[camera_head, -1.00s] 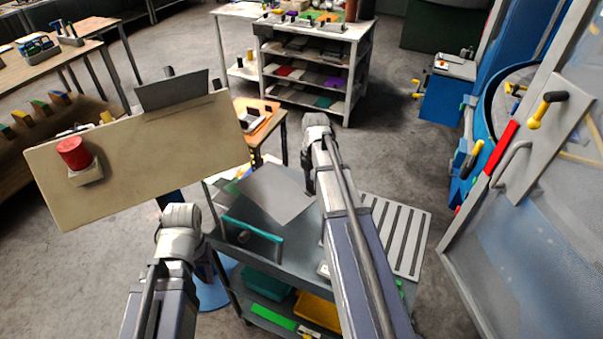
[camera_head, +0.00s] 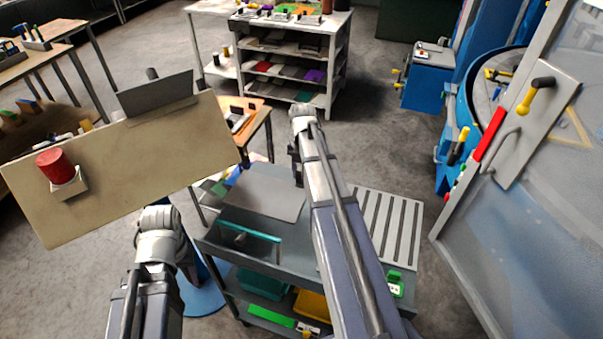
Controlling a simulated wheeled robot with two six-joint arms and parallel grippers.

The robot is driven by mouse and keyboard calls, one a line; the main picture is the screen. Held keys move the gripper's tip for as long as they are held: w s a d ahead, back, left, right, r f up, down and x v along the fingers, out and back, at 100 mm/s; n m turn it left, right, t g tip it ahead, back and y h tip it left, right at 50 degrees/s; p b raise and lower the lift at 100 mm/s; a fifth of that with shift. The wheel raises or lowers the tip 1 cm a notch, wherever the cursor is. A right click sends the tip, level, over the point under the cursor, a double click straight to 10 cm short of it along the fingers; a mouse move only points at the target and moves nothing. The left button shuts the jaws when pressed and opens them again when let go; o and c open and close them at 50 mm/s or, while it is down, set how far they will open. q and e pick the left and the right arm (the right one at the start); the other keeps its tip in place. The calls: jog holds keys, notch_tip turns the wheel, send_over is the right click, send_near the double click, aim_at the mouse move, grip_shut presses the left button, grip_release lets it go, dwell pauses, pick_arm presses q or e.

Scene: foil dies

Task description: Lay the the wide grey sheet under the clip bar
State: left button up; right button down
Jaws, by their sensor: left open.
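A wide grey sheet (camera_head: 264,194) lies flat on the far part of the grey cart top (camera_head: 290,258). A teal bar (camera_head: 250,231), which looks like the clip bar, sits across the cart in front of the sheet. The sheet is on its far side; I cannot tell whether they touch. My left arm rises to a grey joint (camera_head: 160,225) by the tan board's lower edge; its gripper is open, mostly hidden beyond the board. My right arm reaches over the cart to a grey joint (camera_head: 302,112); dark parts hang near the sheet's right edge, and its fingers are unclear.
The tan board (camera_head: 190,150) carries a red knob (camera_head: 54,165) and a dark grey plate (camera_head: 156,93). A slotted light panel (camera_head: 385,225) lies right of the cart's middle. Bins fill the cart below. A shelf (camera_head: 335,70) stands behind, a large machine right. Floor lies between.

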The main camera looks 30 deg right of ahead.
jog(key=shift+f+b, duration=5.25)
jog(key=shift+f, duration=0.1)
jog(key=shift+f+b, duration=0.6)
jog(key=shift+f, duration=0.05)
jog(key=shift+c, duration=1.6)
grip_release()
jog(key=shift+r, duration=0.1)
jog(key=shift+r, duration=0.15)
notch_tip(320, 180, up, 8)
jog(key=p, duration=0.8)
jog(key=shift+f, duration=0.25)
